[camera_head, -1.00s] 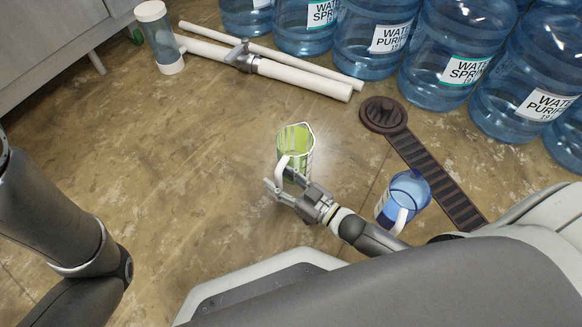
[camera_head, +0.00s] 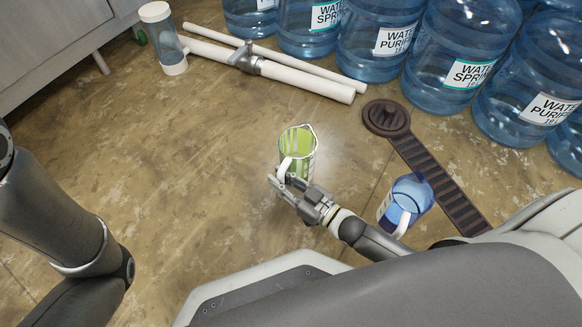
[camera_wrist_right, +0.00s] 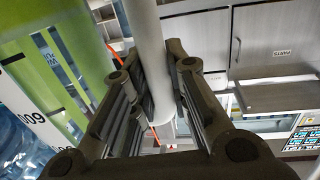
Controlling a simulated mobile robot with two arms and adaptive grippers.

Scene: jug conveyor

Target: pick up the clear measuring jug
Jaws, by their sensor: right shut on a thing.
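A see-through, green-looking measuring jug (camera_head: 299,141) with pale markings and a white handle appears upright on the floor in the middle of the head view. My right gripper (camera_head: 281,178) is shut on the jug's handle, on the near side. In the right wrist view the white handle (camera_wrist_right: 149,50) runs between the fingers of the right gripper (camera_wrist_right: 158,95), and the green wall of the jug (camera_wrist_right: 50,50) fills the left side. Whether the jug touches the floor cannot be told. My left arm shows at the left of the head view, but its gripper is out of frame.
A blue jug (camera_head: 413,190) stands right of my right forearm. A dark flat strip with a round end (camera_head: 386,118) lies behind it. Large blue water bottles (camera_head: 375,45) line the back right. Floor to the left is clear.

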